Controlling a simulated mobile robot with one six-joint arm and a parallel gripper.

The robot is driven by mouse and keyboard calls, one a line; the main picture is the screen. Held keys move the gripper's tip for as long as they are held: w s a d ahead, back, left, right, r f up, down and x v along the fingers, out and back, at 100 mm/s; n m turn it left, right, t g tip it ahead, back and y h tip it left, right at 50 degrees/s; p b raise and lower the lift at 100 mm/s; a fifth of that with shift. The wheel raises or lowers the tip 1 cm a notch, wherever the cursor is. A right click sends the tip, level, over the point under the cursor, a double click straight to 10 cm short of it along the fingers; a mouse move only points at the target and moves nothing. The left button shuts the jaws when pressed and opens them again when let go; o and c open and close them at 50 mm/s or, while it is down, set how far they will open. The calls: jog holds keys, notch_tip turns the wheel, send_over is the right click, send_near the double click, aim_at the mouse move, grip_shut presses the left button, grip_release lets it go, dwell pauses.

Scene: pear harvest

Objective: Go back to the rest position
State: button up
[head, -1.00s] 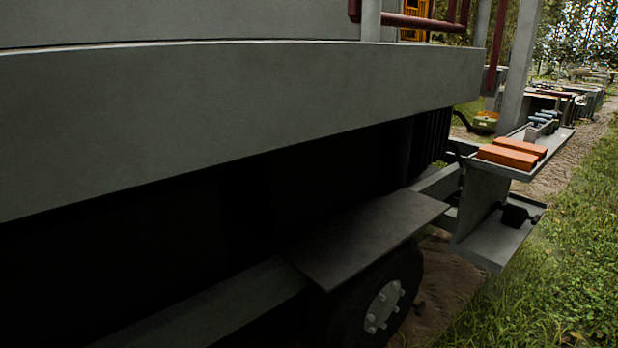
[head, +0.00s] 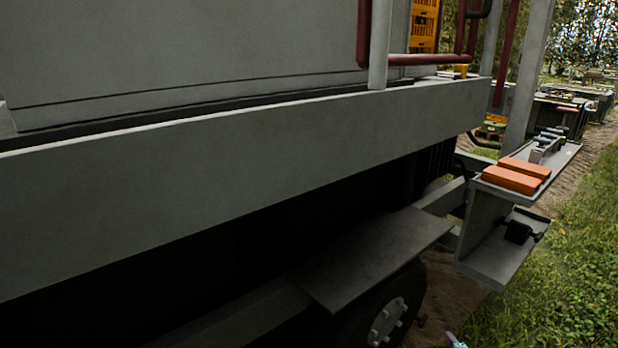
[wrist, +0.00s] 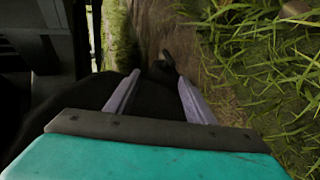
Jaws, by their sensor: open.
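My gripper (wrist: 158,77) shows in the wrist view with its two pale fingers apart and nothing between them. Its teal body fills the bottom of that view. It hangs over a dark shape and the ground beside the machine, with no contact to be seen. In the head view, only a small teal tip (head: 456,341) shows at the bottom edge, probably part of my arm or gripper.
A grey platform beam (head: 260,170) crosses the head view, with a wheel (head: 388,320) beneath it. A side shelf (head: 558,158) carries orange blocks (head: 516,175). Yellow crates (head: 424,25) stand behind a red rail. Grass (head: 570,270) lies clear at right.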

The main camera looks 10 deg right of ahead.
jog(key=s+a+r+m+g+p, duration=0.2)
jog(key=s+a+m+g+p, duration=0.35)
jog(key=a, duration=0.75)
jog(key=s+a+r+m+g+p, duration=0.1)
jog(key=s+a+m+g+p, duration=0.5)
jog(key=a, duration=0.8)
jog(key=s+a+r+g+y+p, duration=0.2)
jog(key=s+a+r, duration=0.3)
jog(key=s+a, duration=0.6)
jog(key=s+a+r+m+g+y+p, duration=0.1)
jog(key=s+a+r+g+y+p, duration=0.2)
jog(key=s+a, duration=0.8)
notch_tip(320, 180, up, 2)
jog(key=shift+s+a+r+p, duration=0.1)
jog(key=shift+s+a+p, duration=0.15)
jog(key=shift+a+p, duration=0.55)
jog(key=shift+d, duration=0.1)
jog(key=shift+c, duration=1.4)
jog(key=shift+c, duration=0.9)
